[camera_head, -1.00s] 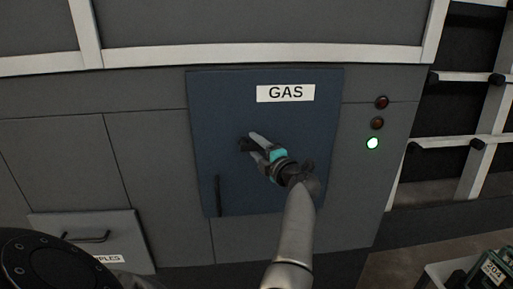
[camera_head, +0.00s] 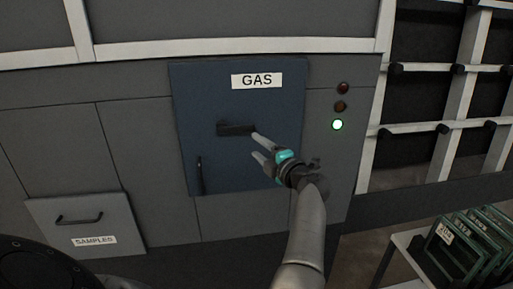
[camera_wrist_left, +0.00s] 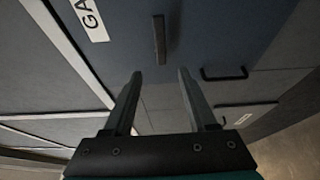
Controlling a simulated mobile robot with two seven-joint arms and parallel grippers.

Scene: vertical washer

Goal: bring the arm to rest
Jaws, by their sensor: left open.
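My left gripper (camera_head: 255,144) is open and empty in front of the blue GAS panel (camera_head: 215,95), its fingers pointing up and left. A dark horizontal handle (camera_head: 235,129) on the panel lies just beyond the upper fingertip in the head view. In the left wrist view the two fingers (camera_wrist_left: 160,73) stand apart with nothing between them, and the same handle (camera_wrist_left: 159,38) shows ahead of them with a visible gap. My right gripper is not in view.
A second, upright handle (camera_head: 201,175) is low on the panel. A SAMPLES drawer (camera_head: 85,218) is at lower left. A green light (camera_head: 338,125) glows beneath two dark reddish lamps. A rack (camera_head: 440,130) stands at right, with green crates (camera_head: 468,250) at lower right.

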